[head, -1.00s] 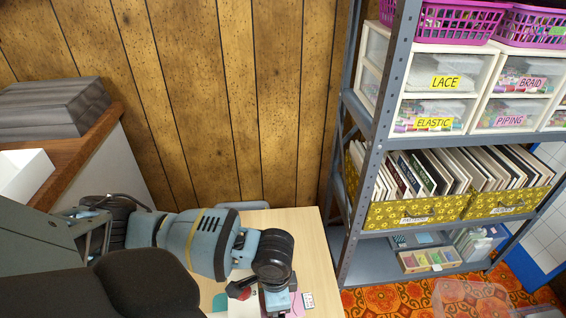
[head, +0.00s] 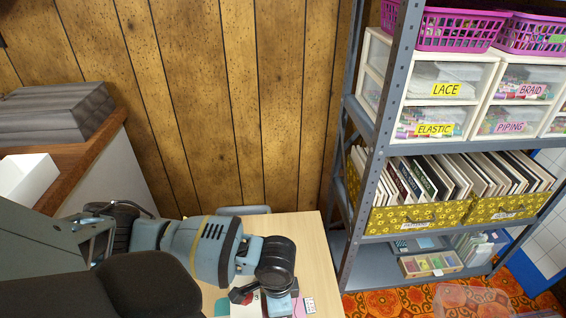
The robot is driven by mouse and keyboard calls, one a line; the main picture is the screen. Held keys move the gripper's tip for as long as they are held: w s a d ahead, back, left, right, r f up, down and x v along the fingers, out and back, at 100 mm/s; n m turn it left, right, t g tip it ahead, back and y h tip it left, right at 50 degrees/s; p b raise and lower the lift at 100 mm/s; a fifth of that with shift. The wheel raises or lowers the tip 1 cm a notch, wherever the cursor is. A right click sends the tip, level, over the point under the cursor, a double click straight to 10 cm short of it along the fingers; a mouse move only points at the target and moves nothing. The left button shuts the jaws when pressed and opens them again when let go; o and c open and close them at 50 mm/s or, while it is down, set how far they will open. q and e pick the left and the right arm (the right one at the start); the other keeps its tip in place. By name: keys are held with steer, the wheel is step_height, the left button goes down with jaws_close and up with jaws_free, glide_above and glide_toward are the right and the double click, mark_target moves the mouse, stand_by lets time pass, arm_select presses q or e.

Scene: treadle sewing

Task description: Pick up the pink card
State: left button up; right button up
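My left arm comes in from the left and reaches over a light wooden table (head: 308,250). My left gripper (head: 280,306) points down near the bottom edge of the view, over the table. Its fingertips are hidden or cut off, so I cannot tell whether it is open or shut. A small patch of pink (head: 299,309), which may be the pink card, shows just right of the gripper; most of it is hidden. My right gripper is not in view.
A small white card with dark marks (head: 309,304) lies beside the pink patch. A dark red object (head: 240,295) is left of the gripper. A grey metal shelf (head: 352,262) with drawers and yellow boxes stands right of the table. Wood panelling is behind.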

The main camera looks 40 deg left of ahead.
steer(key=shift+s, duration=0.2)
arm_select(q)
steer(key=shift+c, duration=0.6)
steer(key=c, duration=0.9)
steer(key=shift+c, duration=0.2)
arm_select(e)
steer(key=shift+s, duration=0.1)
